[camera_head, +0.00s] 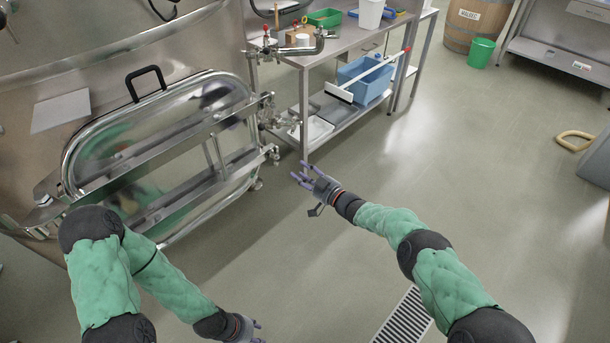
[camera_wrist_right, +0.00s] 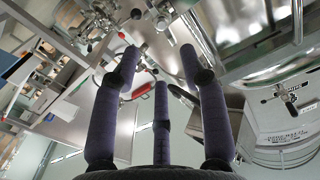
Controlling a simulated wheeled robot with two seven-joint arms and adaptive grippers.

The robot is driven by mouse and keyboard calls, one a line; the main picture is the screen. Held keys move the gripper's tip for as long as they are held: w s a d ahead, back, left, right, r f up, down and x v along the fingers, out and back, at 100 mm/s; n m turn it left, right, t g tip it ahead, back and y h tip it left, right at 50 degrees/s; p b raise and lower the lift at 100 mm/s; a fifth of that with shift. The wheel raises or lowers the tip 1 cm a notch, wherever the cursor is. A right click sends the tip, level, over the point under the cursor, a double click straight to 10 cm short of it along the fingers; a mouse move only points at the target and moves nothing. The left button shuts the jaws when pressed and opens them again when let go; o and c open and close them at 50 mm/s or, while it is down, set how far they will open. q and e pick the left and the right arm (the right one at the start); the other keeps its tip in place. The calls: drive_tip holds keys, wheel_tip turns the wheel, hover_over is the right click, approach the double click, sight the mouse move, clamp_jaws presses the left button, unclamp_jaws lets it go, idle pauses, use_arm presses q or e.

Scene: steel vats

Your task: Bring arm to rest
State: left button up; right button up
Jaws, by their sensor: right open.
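My right gripper (camera_head: 303,176) is open and empty, held out over the floor in front of the steel table. Its purple fingers (camera_wrist_right: 155,85) are spread in the right wrist view with nothing between them. My right arm, in a green sleeve, reaches in from the lower right. My left arm bends down along the lower left, and my left gripper (camera_head: 250,333) is partly cut off by the bottom edge. I cannot tell whether its fingers are open.
A steel vat (camera_head: 60,70) with a hatch door (camera_head: 165,150) stands at the left. A steel table (camera_head: 345,38) holds a blue crate (camera_head: 362,82) and a squeegee (camera_head: 338,93) on its lower shelf. A barrel (camera_head: 474,22) and green bucket (camera_head: 481,52) stand behind. A floor drain (camera_head: 404,317) lies below; the middle floor is clear.

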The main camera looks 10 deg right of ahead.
drive_tip(key=shift+s+d, duration=0.3)
drive_tip(key=shift+s, duration=0.05)
idle(0.3)
drive_tip(key=s+a+f+m+g+h+p, duration=0.1)
drive_tip(key=s+a+f+m+g+p, duration=0.15)
drive_tip(key=s+f+g, duration=0.5)
drive_tip(key=s+a+f+m+g+h+p, duration=0.1)
drive_tip(key=s+a+f+g, duration=0.25)
drive_tip(key=s+f, duration=0.6)
drive_tip(key=s+d+m+g+h+p, duration=0.3)
drive_tip(key=s+m+h+p, duration=0.1)
drive_tip(key=s, duration=1.8)
drive_tip(key=shift+s+m+h, duration=0.3)
drive_tip(key=shift+s+m, duration=0.05)
drive_tip(key=shift+m, duration=0.1)
drive_tip(key=shift+r, duration=0.1)
drive_tip(key=shift+c, duration=0.3)
